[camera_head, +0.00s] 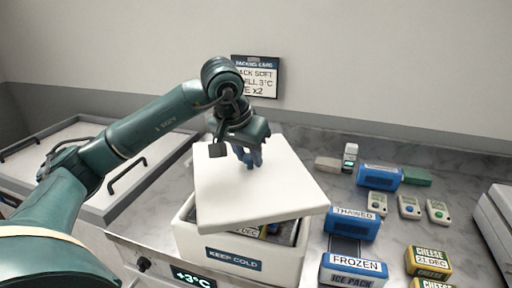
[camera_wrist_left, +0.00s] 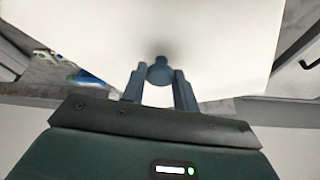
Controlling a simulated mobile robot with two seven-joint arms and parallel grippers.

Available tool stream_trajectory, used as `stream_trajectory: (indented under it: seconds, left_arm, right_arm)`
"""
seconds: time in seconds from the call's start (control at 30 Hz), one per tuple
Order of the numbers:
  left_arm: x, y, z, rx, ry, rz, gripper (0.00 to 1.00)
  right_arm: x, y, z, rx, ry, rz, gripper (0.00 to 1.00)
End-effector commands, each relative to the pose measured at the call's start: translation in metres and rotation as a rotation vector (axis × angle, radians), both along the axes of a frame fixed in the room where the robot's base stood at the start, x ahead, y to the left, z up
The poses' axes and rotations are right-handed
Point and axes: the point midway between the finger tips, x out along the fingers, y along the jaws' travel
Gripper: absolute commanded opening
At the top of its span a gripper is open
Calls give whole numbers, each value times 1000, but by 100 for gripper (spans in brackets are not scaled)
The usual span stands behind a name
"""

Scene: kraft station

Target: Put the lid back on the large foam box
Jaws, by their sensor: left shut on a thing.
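The white foam lid (camera_head: 250,198) hangs tilted and turned over the large foam box (camera_head: 280,262), which bears a "KEEP COLD" label. My left gripper (camera_head: 249,160) is shut on the lid's blue knob, which shows between the fingers in the left wrist view (camera_wrist_left: 160,70). The lid covers most of the box opening. Its front right corner overhangs the rim, and a gap at the front shows packed items inside, one with a "DEC" label. Whether the lid touches the rim at the back is hidden. My right gripper is not in view.
Right of the box lie a "THAWED" pack (camera_head: 352,222), a "FROZEN" ice pack (camera_head: 352,270), cheese packs (camera_head: 432,262) and several small timers (camera_head: 408,207). A handled steel unit (camera_head: 130,170) stands left. A sign (camera_head: 256,78) hangs on the wall.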

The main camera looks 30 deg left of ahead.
Motion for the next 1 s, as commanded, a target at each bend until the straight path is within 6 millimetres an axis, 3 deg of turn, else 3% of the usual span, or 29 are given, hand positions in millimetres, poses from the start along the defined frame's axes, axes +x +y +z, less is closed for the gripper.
stream_trajectory:
  seconds: [0.3,0.7,1.0]
  left_arm:
    - [0,0,-23,-1,0,-1,0]
    - [0,0,-59,0,-2,0,0]
    - [0,0,-62,0,-2,0,0]
  right_arm:
    - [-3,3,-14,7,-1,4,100]
    - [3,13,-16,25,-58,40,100]
    - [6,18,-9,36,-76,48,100]
